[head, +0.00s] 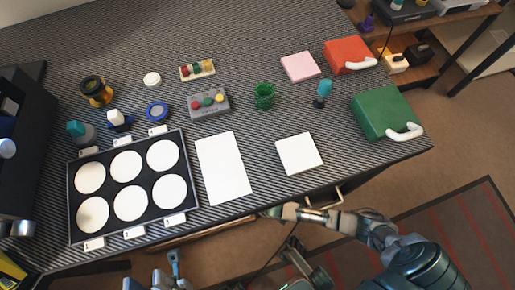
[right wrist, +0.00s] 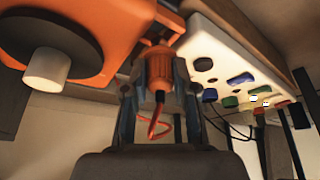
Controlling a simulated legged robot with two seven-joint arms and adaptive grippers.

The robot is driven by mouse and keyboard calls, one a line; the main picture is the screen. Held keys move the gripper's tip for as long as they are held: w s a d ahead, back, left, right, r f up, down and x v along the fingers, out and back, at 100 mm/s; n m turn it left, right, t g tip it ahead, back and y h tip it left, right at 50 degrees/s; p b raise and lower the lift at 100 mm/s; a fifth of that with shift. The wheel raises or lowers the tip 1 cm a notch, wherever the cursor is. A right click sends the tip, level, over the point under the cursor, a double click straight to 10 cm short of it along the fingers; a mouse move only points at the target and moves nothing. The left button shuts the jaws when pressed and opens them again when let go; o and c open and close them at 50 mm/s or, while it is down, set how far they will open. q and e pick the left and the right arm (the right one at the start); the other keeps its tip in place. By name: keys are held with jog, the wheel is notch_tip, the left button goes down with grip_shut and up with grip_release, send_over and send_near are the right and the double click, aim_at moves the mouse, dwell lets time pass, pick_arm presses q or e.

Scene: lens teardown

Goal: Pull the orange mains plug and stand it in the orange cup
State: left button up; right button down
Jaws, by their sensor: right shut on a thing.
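In the right wrist view, my right gripper (right wrist: 160,85) is shut on the orange plug (right wrist: 158,58). A thin orange-red cord (right wrist: 152,130) hangs in a loop below it. The plug's far end is against or close to a larger orange body; I cannot tell whether they touch. In the head view my right arm (head: 350,222) reaches left to the table's front edge, and its gripper is hidden there. My left gripper (head: 173,262) is below the front edge at the left, empty as far as I see; its jaw opening is unclear. I cannot clearly identify an orange cup.
The orange body (right wrist: 110,35) bears a black disc and white knob. Beside the plug is a white strip (right wrist: 232,70) with coloured parts. On the table (head: 260,30) are a black tray (head: 128,236), a green ring-like cup (head: 264,96), a green case (head: 380,112) and a red case (head: 345,52).

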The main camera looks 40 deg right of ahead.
jog(key=shift+f+b, duration=0.45)
jog(key=shift+f, duration=0.55)
dwell(0.4)
jog(key=shift+s, duration=0.1)
jog(key=c, duration=0.8)
grip_release()
jog(key=shift+d, duration=0.1)
jog(key=shift+s+r, duration=0.1)
jog(key=shift+r, duration=0.2)
jog(key=v, duration=1.1)
jog(key=shift+d+r, duration=0.1)
